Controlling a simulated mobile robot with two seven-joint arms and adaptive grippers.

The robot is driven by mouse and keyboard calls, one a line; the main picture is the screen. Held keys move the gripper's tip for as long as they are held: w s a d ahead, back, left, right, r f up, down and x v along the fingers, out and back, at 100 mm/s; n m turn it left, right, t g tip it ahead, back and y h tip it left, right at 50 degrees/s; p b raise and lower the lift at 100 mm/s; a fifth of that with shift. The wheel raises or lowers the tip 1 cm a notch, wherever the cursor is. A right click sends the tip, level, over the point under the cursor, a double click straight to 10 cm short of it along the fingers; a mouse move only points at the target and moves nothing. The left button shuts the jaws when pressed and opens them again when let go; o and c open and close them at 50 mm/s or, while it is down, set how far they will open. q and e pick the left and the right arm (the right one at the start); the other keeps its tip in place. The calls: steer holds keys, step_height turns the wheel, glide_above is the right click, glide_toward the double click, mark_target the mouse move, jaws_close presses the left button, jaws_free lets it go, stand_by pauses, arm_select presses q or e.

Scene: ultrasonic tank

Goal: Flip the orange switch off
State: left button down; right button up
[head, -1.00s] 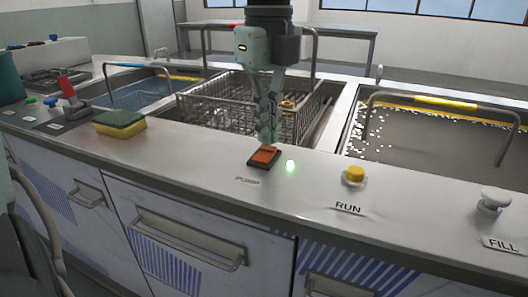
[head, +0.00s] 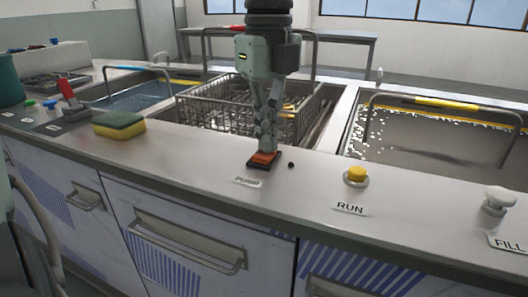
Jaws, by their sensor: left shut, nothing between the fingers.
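The orange rocker switch (head: 262,158) sits in a dark frame on the steel counter, behind the PUMP label (head: 247,182). My left gripper (head: 266,142) points straight down over it. It is shut and empty, and its fingertips are at the switch's far part, apparently touching it and hiding some of it. The small indicator lamp (head: 291,164) just right of the switch is dark. My right gripper does not show.
A yellow RUN button (head: 356,175) and a white FILL knob (head: 498,198) stand to the right. A sponge (head: 118,124) and a red-handled lever (head: 70,98) are left. A wire basket (head: 205,104) stands behind my gripper.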

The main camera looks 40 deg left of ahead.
arm_select(q)
steer(key=shift+r+p, duration=1.95)
steer(key=shift+r, duration=1.55)
